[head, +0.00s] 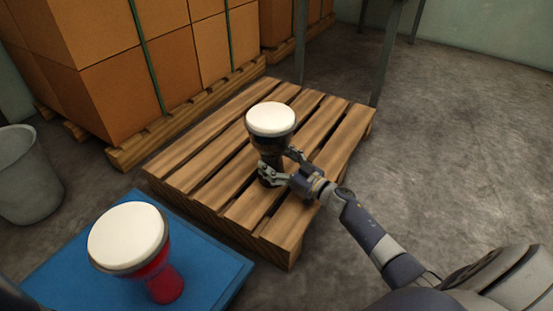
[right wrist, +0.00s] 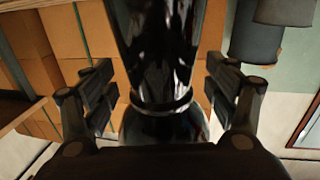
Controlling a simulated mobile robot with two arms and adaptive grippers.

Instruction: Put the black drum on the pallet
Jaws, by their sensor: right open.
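The black drum (head: 272,144), with a white head, stands upright on the wooden pallet (head: 213,127). My right gripper (head: 279,163) is at its narrow lower part, with one finger on each side. In the right wrist view the glossy black drum (right wrist: 158,45) lies between the two fingers of the gripper (right wrist: 160,92). The fingers are open, with a gap showing on both sides of the drum. The drum's foot is partly hidden by the gripper in the head view. My left gripper is not in view.
A red drum (head: 153,278) with a white head stands on a blue platform (head: 215,268) at the lower left. Stacked cardboard boxes (head: 120,90) on a pallet are behind. A grey bin (head: 25,180) stands at the left. Grey metal legs (head: 385,55) rise behind the pallet. Floor at right is clear.

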